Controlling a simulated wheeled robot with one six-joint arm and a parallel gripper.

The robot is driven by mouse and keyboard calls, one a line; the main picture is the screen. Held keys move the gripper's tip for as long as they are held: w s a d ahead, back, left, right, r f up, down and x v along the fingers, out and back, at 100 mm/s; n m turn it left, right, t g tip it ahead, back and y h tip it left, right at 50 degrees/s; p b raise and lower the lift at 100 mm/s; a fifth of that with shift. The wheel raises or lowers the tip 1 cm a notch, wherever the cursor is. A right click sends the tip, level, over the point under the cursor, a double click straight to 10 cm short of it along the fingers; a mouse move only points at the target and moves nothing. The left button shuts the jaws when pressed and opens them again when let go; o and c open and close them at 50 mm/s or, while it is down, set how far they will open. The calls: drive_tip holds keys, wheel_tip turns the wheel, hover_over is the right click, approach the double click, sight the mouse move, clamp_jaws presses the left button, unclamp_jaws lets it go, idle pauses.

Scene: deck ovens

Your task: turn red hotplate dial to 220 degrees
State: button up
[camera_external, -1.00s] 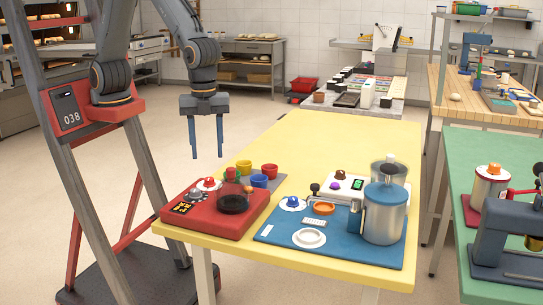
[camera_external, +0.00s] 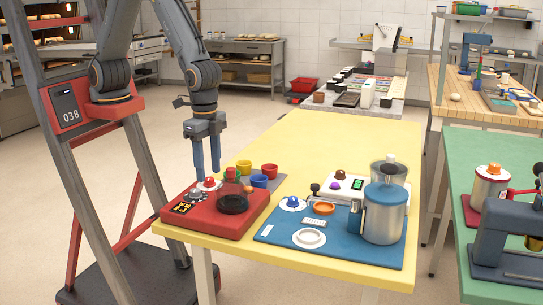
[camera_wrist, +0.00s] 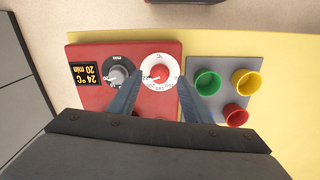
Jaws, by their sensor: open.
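The red hotplate (camera_external: 225,230) sits at the near left corner of the yellow table. Its red dial (camera_external: 208,183) with a white scale ring is on its far left part. In the wrist view the red dial (camera_wrist: 159,72) lies between the two fingertips, with a grey dial (camera_wrist: 117,75) marked min to its left. A display (camera_wrist: 86,75) reads 24 °C and 20 min, upside down. My gripper (camera_external: 208,172) is open, pointing down just above the red dial; it also shows in the wrist view (camera_wrist: 160,79). I cannot tell whether the fingers touch the dial.
A dark round dish (camera_external: 233,205) stands on the hotplate. Green (camera_wrist: 207,82), yellow (camera_wrist: 246,81) and red (camera_wrist: 236,114) cups stand beside it on a grey mat (camera_wrist: 225,65). A blue mat (camera_external: 340,252) with a metal-and-blue machine (camera_external: 385,215) is to the right. The table's middle is clear.

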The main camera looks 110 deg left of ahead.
drive_tip(key=shift+f, duration=1.05)
drive_tip(key=c, duration=1.1)
drive_tip(key=shift+o, duration=0.2)
drive_tip(key=shift+n+p, duration=0.45)
drive_tip(key=shift+n, duration=0.25)
drive_tip(key=o, duration=1.1)
drive_tip(key=shift+c, duration=0.2)
